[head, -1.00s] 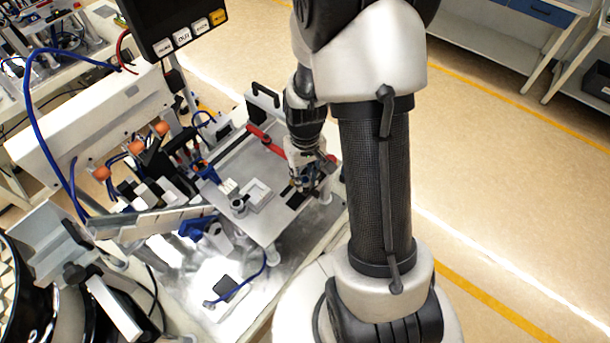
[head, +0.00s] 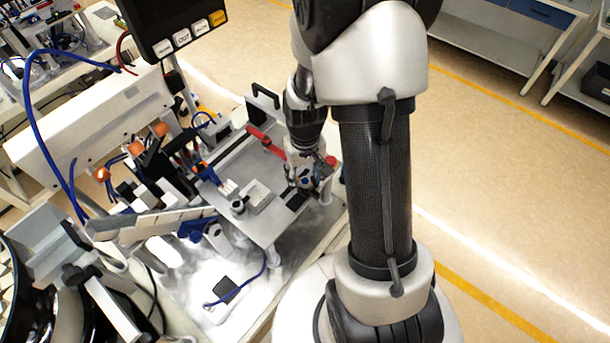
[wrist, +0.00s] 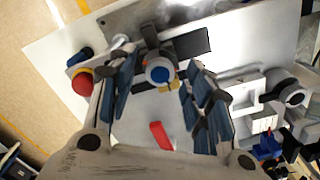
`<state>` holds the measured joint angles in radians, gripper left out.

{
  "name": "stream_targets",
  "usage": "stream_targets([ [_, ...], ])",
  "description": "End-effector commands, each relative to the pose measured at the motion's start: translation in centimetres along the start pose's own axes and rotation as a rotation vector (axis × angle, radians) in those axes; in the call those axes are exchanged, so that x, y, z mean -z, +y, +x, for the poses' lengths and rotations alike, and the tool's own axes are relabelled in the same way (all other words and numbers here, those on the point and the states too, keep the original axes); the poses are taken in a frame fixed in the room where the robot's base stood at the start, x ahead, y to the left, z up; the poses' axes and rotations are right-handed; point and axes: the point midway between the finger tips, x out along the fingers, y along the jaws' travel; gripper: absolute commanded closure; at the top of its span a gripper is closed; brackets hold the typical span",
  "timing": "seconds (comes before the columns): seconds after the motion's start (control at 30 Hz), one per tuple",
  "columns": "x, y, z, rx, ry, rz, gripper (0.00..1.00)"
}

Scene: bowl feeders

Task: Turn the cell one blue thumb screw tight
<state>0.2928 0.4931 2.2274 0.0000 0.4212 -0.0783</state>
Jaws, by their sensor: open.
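The blue thumb screw (wrist: 159,74) shows in the wrist view as a round blue top with a pale ring around it, and a small yellow piece beside its lower edge. My gripper (wrist: 157,85) is open, with one finger on each side of the screw and a visible gap to both. I cannot tell how far the fingertips are above the plate. In the head view my gripper (head: 305,180) is over the right part of the light plate (head: 232,171), and the screw cannot be made out clearly there.
A red button (wrist: 82,83) stands left of the fingers in the wrist view. A red handle (wrist: 160,136) lies below the screw. A dark rectangle (wrist: 190,43) is near the right finger. A pale square holder (head: 258,196) sits left of my gripper in the head view.

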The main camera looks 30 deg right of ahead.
Motion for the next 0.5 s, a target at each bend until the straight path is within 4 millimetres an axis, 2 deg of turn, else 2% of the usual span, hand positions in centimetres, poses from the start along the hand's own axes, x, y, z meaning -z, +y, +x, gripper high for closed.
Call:
stream_targets([
  [0.13,0.1,0.0,-0.3,0.000,0.002,0.000,0.54],
  [0.23,0.1,0.0,-1.4,0.000,0.004,0.000,0.54],
  [0.5,0.2,0.0,-7.0,-0.001,0.008,0.000,0.54],
])
